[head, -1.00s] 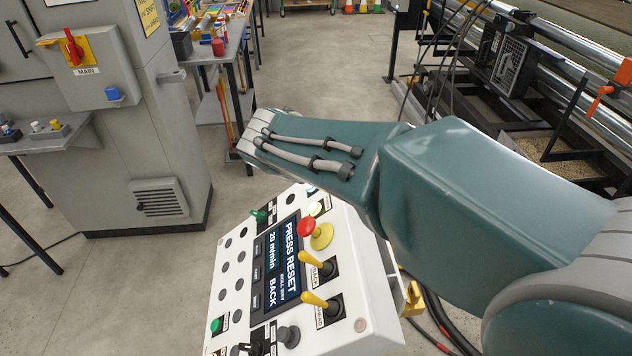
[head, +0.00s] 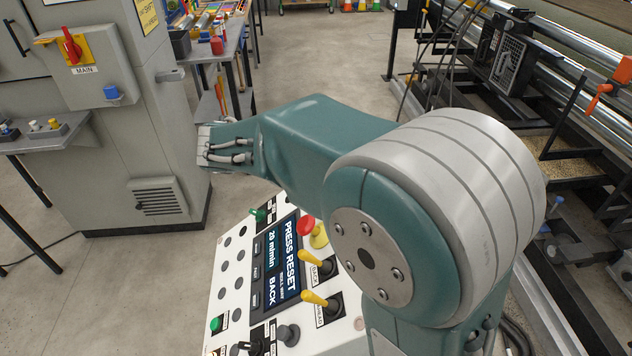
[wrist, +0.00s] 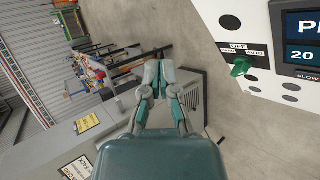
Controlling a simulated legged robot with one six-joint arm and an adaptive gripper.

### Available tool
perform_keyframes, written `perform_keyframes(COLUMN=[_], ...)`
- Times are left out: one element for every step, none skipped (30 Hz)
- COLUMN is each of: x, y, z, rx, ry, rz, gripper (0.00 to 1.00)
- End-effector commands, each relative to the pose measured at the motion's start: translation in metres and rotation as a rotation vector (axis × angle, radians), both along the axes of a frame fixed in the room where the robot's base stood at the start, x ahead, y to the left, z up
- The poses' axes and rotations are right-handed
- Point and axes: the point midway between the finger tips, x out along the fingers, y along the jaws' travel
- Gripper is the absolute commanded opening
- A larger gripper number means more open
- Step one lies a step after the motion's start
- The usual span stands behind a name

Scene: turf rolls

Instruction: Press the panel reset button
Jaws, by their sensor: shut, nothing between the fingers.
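The white control panel (head: 232,262) stands low in the head view, its screen (head: 283,262) reading "PRESS RESET", "20 m/min" and "BACK". A red mushroom button (head: 305,227) on a yellow base, two yellow levers (head: 312,258) and a green knob (head: 258,215) are on it. I cannot tell which control is the reset button; my arm covers the panel's upper right. In the wrist view, my gripper (wrist: 154,76) is shut and empty, apart from the panel. The panel's corner (wrist: 262,82) with the green switch (wrist: 241,66) shows at right there.
A grey cabinet (head: 160,120) with a red-and-yellow MAIN switch (head: 73,47) and a blue button (head: 111,92) stands left. A workbench (head: 228,50) is behind it. Roller machinery (head: 505,60) lies to the right. The floor (head: 310,55) between is clear.

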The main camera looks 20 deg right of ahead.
Motion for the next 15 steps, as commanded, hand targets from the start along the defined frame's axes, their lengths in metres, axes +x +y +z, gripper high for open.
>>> perform_keyframes(x=[-0.001,-0.001,-0.002,-0.002,-0.003,-0.004,-0.004,-0.004,-0.005,-0.005,-0.006,-0.007,-0.007,-0.008,-0.008], y=[-0.003,-0.005,-0.008,-0.010,-0.012,-0.016,-0.018,-0.021,-0.024,-0.026,-0.029,-0.032,-0.034,-0.036,-0.039], z=[-0.003,-0.006,-0.009,-0.011,-0.015,-0.019,-0.022,-0.025,-0.029,-0.031,-0.034,-0.039,-0.042,-0.044,-0.048], rx=[-0.001,-0.001,-0.002,-0.002,-0.001,-0.001,-0.001,-0.001,-0.001,-0.002,-0.002,-0.001,-0.001,-0.001,-0.001], ry=[0.002,0.003,0.003,0.002,0.003,0.004,0.004,0.004,0.004,0.003,0.003,0.004,0.004,0.004,0.005], rz=[-0.001,-0.002,-0.003,-0.002,-0.002,-0.003,-0.003,-0.002,-0.002,-0.003,-0.003,-0.003,-0.002,-0.002,-0.002], gripper=[0.00,0.00,0.00,0.00,0.00,0.00,0.00,0.00,0.00,0.00,0.00,0.00,0.00,0.00,0.00])
